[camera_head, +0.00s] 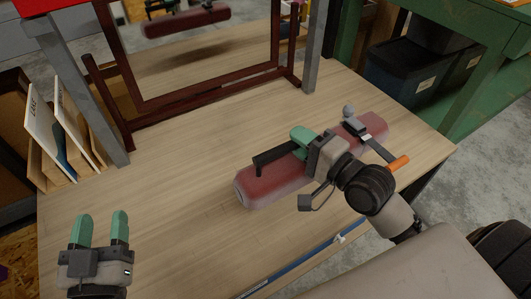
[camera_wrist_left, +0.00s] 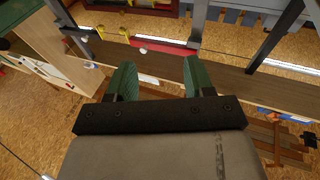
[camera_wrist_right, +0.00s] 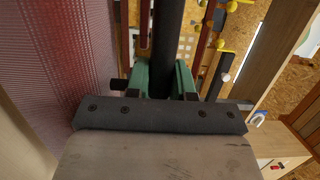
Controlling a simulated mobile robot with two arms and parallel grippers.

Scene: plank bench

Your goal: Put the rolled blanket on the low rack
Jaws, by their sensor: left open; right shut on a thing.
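The rolled blanket (camera_head: 270,185) is a dark red cylinder with a black carry handle (camera_head: 275,158), at the right of the bench. My right gripper (camera_head: 300,143) is shut on that handle, and my wrist hides the roll's middle. In the right wrist view the handle (camera_wrist_right: 167,45) runs between the green fingers, with the red roll (camera_wrist_right: 60,60) at the left. A framed mirror shows a reflected roll (camera_head: 185,20) apart from its shadow, so the blanket looks raised above the bench. My left gripper (camera_head: 101,225) is open and empty at the front left. I cannot make out the low rack.
The mirror's dark red frame (camera_head: 200,92) stands at the back of the plank bench (camera_head: 170,180). Upright boards (camera_head: 75,125) lean at the left. An orange-handled tool (camera_head: 398,163) lies near the right edge. Dark bins (camera_head: 400,75) sit under a green bench. The bench's middle is clear.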

